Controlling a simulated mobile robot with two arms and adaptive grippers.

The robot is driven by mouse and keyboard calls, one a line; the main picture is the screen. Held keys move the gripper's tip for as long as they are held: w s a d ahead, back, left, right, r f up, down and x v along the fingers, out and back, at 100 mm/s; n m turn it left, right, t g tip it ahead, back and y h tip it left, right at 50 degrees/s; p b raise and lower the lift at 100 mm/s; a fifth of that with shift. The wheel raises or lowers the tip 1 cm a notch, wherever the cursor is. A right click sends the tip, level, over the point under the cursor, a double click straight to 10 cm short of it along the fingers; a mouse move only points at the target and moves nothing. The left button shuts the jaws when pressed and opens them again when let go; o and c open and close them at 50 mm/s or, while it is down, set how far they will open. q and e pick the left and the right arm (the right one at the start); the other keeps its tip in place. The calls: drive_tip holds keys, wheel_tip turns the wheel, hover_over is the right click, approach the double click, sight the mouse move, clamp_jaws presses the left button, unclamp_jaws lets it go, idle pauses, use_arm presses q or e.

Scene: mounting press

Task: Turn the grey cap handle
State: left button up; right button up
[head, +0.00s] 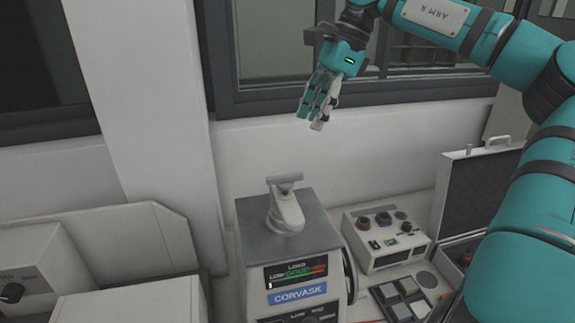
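The grey cap handle (286,181) is a short crossbar on top of a pale rounded cap (286,212). The cap stands on the dark grey top of the mounting press (252,218), a box with a screen and a blue CORVASK label on its front. My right gripper (311,118) hangs above and a little right of the handle, well apart from it, fingers pointing down. Its teal and grey fingers overlap in this view, so how far apart they are is unclear. Nothing shows held in it. My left gripper is out of view.
A control box (386,238) with knobs stands right of the press, with a tray of square samples (402,298) in front. An open case (478,180) stands farther right. White equipment (133,303) fills the left. A wall and window are behind.

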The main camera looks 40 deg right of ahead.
drive_tip(key=p, duration=0.2)
hover_over(287, 175)
drive_tip(key=s+d, duration=0.1)
drive_tip(key=d, duration=0.1)
wheel_tip(287, 175, down, 7)
drive_tip(key=shift+r, duration=0.1)
drive_tip(key=p+x, duration=0.1)
drive_tip(key=x, duration=0.3)
drive_tip(key=shift+d, duration=0.1)
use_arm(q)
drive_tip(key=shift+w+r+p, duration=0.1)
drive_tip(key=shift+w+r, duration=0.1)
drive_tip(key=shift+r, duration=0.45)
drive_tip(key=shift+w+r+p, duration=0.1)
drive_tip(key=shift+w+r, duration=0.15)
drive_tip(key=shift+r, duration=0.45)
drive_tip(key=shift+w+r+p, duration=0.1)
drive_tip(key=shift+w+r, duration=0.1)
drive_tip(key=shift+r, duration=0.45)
use_arm(e)
drive_tip(key=shift+a+f, duration=0.2)
drive_tip(key=shift+f, duration=0.4)
clamp_jaws()
